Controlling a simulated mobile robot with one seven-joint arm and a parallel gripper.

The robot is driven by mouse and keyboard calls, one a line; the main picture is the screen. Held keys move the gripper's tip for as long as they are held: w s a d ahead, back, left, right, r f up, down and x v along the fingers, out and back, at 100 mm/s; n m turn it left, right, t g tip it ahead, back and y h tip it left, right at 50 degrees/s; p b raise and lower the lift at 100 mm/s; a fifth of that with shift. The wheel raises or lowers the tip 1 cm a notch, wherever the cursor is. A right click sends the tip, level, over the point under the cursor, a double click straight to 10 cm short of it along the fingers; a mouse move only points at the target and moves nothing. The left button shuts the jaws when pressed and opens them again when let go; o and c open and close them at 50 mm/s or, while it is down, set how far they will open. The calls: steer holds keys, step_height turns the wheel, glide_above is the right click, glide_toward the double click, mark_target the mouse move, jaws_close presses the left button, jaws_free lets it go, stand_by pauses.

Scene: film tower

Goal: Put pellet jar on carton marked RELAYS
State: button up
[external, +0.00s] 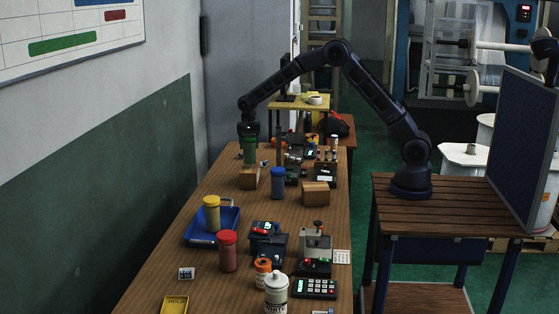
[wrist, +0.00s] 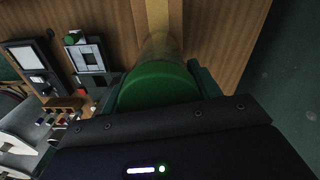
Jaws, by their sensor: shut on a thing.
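My gripper (external: 249,134) is shut on a green-lidded jar (external: 250,152), held upright. In the wrist view the jar's green lid (wrist: 158,84) fills the space between the fingers. A small brown carton (external: 249,179) stands on the table just below the jar in the external view; I cannot tell whether they touch. A second, larger brown carton (external: 316,193) stands to the right. No lettering is readable on either carton or on the held jar, so I cannot tell which carton is marked RELAYS.
A blue-lidded jar (external: 278,183) stands between the cartons. Nearer are a yellow jar (external: 212,214) in a blue tray (external: 226,227), a red jar (external: 228,251), a white bottle (external: 276,291) and several devices. More devices crowd the table's far end.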

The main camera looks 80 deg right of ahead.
steer(key=shift+f, duration=0.75)
steer(key=shift+f, duration=0.15)
steer(key=o, duration=1.2)
